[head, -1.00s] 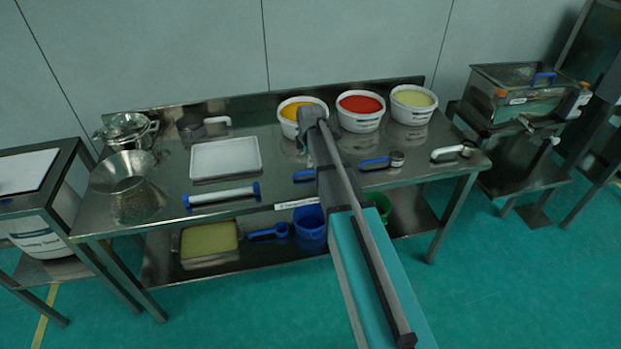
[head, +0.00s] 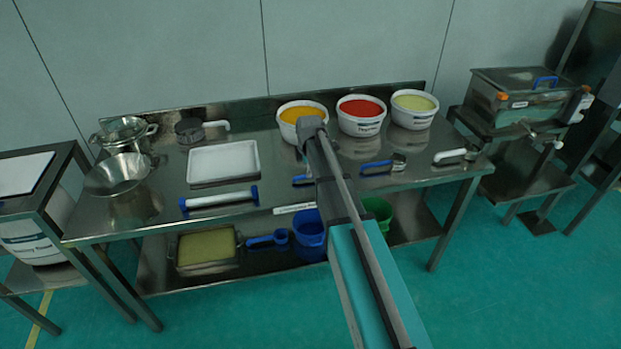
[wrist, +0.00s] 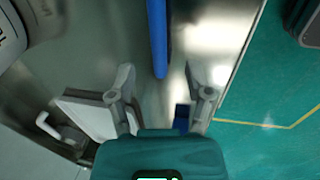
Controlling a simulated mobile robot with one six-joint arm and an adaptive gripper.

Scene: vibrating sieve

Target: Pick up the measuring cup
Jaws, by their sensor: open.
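One blue-handled piece (head: 303,181) is mostly hidden behind my arm in the head view. Another blue-handled cup (head: 384,166) lies to its right, and a white-handled one (head: 457,155) further right. In the wrist view a long blue handle (wrist: 157,35) runs in from the top, and its cup end is out of view. My gripper (wrist: 160,77) is open and empty, with the handle's near end between its fingertips. Whether they touch is unclear. The head view hides my fingers.
Tubs with orange (head: 301,113), red (head: 361,115) and pale yellow (head: 413,109) contents stand at the back. A white tray (head: 223,180) and a blue-ended roller (head: 219,199) lie to the left. The table's front edge is close to my gripper.

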